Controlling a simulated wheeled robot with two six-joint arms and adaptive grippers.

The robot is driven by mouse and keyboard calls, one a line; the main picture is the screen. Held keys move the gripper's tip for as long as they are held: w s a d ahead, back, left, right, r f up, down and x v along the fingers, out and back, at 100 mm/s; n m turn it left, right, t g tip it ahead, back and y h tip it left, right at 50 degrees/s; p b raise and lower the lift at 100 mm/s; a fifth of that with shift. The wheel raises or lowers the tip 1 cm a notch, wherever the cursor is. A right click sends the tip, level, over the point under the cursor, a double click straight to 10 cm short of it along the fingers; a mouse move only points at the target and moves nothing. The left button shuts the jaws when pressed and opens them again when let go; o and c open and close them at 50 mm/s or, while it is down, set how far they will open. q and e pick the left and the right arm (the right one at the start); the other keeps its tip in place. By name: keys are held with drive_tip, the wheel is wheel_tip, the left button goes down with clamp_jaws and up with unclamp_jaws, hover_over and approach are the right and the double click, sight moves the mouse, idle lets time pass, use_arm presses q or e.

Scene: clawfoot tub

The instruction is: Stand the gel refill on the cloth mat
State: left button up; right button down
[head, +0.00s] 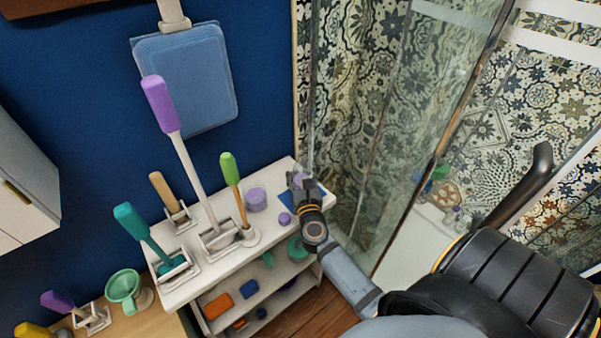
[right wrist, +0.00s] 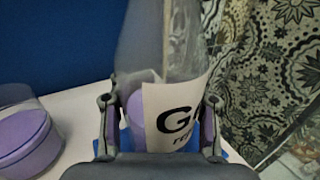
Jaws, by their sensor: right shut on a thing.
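The gel refill (right wrist: 168,105) is a clear bottle with a white label and some purple inside. It looks upright in the right wrist view, with its top out of frame and its base hidden by my gripper. My right gripper (right wrist: 158,125) is shut on it, one finger on each side. In the head view my right gripper (head: 304,186) is over the right end of the white shelf and mostly hides the bottle. The blue cloth mat (head: 285,197) shows around and beneath the gripper. I cannot tell whether the bottle touches the mat. My left gripper is out of view.
A purple tub (head: 256,199) and a small purple lid (head: 285,219) are left of the mat on the white shelf unit (head: 225,262). Several brushes stand in holders farther left, including a tall purple-handled one (head: 183,150). A glass shower panel (head: 400,150) stands to the right.

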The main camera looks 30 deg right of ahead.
sight(303, 160)
drive_tip(key=shift+f+b, duration=0.35)
idle(0.4)
drive_tip(key=c, duration=0.5)
unclamp_jaws()
drive_tip(key=shift+b+v, duration=0.45)
drive_tip(key=shift+v, duration=2.1)
drive_tip(key=shift+b+v, duration=0.55)
drive_tip(key=shift+v, duration=0.95)
drive_tip(key=shift+r, duration=0.1)
wheel_tip(303, 160, up, 10)
drive_tip(key=shift+f, duration=0.1)
